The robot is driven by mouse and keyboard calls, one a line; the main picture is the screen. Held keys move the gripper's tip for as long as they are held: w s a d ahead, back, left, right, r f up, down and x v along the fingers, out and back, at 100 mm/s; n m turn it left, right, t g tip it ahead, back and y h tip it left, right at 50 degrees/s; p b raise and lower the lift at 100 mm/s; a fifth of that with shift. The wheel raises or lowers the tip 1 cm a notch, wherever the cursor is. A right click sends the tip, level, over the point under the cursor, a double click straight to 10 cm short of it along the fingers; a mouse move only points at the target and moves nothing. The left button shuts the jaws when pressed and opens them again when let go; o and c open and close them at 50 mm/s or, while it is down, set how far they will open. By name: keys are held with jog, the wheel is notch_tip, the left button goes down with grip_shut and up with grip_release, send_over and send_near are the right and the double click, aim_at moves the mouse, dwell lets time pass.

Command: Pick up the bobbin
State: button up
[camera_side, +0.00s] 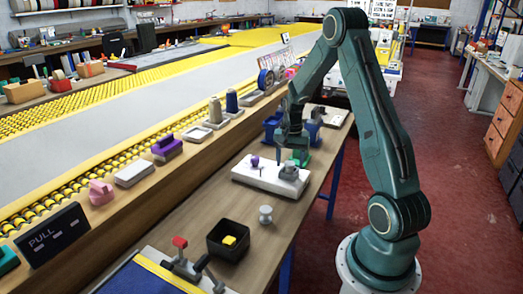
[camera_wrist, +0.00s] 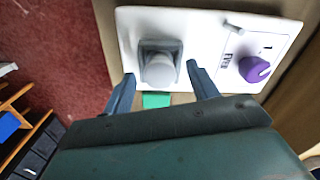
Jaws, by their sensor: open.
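A grey round piece, which looks like the bobbin (camera_wrist: 158,68), stands in a grey square holder on the white plate (camera_wrist: 215,25). In the side view it shows at the plate's right end (camera_side: 289,170). My gripper (camera_side: 293,154) is open and points down just behind and above it. In the wrist view the two fingertips (camera_wrist: 160,75) lie to either side of the grey piece in the picture, with nothing between them that I can see gripped. A similar grey spool (camera_side: 265,214) stands on the bench in front of the plate.
A purple knob (camera_wrist: 254,69) sits on the plate's other end. A green pad (camera_wrist: 156,100) lies behind the plate. A black box (camera_side: 228,241) with a yellow block stands nearer the front. Blue clamps (camera_side: 271,127) stand behind. Bare bench lies around the spool.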

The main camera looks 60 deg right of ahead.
aim_at(290, 163)
dwell(0.4)
jog(key=c, duration=1.1)
jog(key=shift+o, duration=0.2)
jog(key=shift+r, duration=0.15)
notch_tip(290, 163, up, 20)
